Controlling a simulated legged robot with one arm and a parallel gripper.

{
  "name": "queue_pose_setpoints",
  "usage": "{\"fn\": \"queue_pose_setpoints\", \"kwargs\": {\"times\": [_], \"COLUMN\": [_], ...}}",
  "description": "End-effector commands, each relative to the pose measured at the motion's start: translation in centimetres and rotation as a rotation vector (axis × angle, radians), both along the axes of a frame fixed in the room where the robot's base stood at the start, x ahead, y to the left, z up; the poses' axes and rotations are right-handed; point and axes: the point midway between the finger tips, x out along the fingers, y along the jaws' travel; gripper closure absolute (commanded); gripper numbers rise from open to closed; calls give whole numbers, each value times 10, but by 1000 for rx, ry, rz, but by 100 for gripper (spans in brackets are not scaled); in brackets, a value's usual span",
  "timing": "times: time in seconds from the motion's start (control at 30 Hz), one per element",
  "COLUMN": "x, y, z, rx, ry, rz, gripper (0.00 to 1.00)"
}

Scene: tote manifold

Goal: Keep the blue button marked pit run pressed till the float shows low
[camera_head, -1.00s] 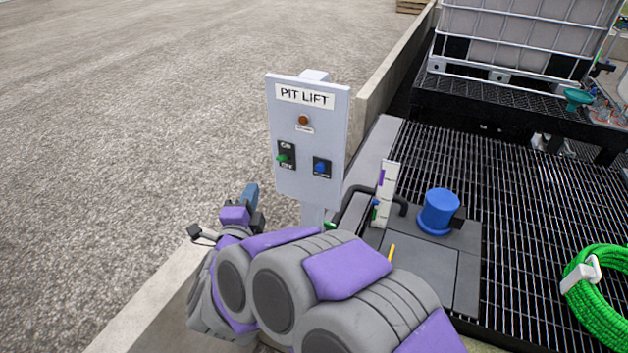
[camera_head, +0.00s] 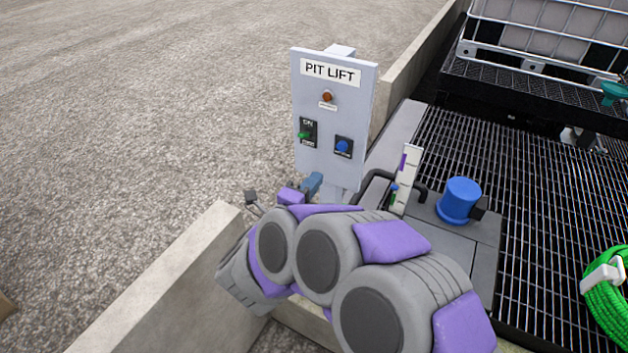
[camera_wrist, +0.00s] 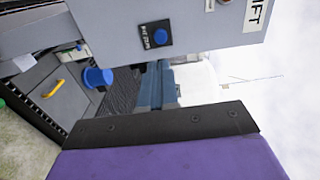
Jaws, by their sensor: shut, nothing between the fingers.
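The pale PIT LIFT panel (camera_head: 312,112) stands upright on a post. Its blue button (camera_head: 343,146) is at the lower right; in the wrist view the button (camera_wrist: 161,36) sits on a black plate with a small sideways label. My gripper (camera_head: 313,184) is shut and empty, low in front of the panel's bottom edge, below and left of the button, apart from it. Its blue-grey fingers (camera_wrist: 158,86) show below the button in the wrist view. A white gauge board (camera_head: 406,170) with a purple mark and a green part stands right of the panel; its reading is unclear.
A green-handled switch (camera_head: 306,133) and an amber lamp (camera_head: 327,97) share the panel. A blue capped cylinder (camera_head: 459,201) and black pipe stand right of it. Concrete curb (camera_head: 170,285) runs along the left. Green hose (camera_head: 606,310) lies on the grating at right.

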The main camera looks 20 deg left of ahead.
Motion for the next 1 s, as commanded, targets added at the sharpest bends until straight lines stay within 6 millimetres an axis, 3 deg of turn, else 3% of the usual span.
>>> {"fn": "queue_pose_setpoints", "kwargs": {"times": [0.3, 0.5, 0.7, 1.0], "x": [64, 95, 111, 113], "y": [-7, -9, -9, -9], "z": [-2, -3, 0, 0], "rx": [-1, -2, 0, -1], "ry": [-2, 0, -3, 0], "rz": [-5, -2, -1, 1], "gripper": [100, 100, 100, 100]}}
